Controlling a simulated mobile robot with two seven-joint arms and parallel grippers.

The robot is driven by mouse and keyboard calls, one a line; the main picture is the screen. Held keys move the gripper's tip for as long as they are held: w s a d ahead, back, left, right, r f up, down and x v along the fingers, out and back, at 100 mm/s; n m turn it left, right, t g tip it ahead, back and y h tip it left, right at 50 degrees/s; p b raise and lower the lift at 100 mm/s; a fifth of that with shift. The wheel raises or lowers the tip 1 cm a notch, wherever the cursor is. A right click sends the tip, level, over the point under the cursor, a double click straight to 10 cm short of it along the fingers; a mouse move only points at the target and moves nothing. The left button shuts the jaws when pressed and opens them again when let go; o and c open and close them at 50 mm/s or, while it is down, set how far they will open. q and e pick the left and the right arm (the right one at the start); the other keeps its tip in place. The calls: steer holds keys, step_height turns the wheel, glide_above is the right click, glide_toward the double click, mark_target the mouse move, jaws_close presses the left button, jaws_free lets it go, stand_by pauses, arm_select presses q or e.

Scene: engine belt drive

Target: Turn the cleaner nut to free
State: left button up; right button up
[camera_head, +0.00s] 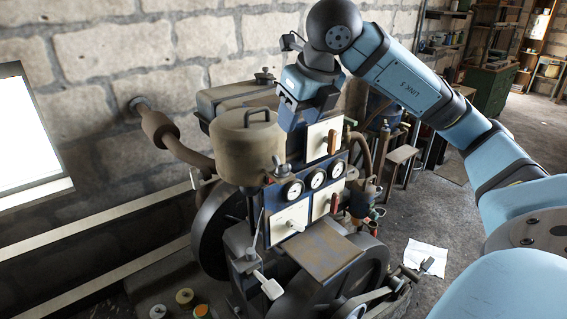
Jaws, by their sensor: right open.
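The round, olive-brown canister (247,148) with a loop handle on its lid stands on the engine; it looks like the cleaner. A small grey wing-shaped part (281,168) sits at its lower right, but I cannot tell whether this is the cleaner nut. My right gripper (287,99) is open, just right of and above the canister, in front of the wall and over the top of the blue panel. It appears empty and apart from the canister. My left gripper is not in view.
The blue gauge panel (273,226) with dials and small levers faces forward. A flat brown plate (324,250) lies below it. A pipe (163,133) runs from the wall at left. Open floor with a white sheet (426,257) lies to the right.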

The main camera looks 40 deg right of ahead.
mark_target(281, 166)
steer(key=x, duration=0.4)
steer(key=p+x, duration=0.1)
steer(key=x, duration=0.4)
steer(key=p+x, duration=0.1)
steer(key=x, duration=0.3)
steer(key=shift+w+d+f, duration=0.2)
steer(key=shift+d, duration=0.15)
steer(key=c, duration=0.9)
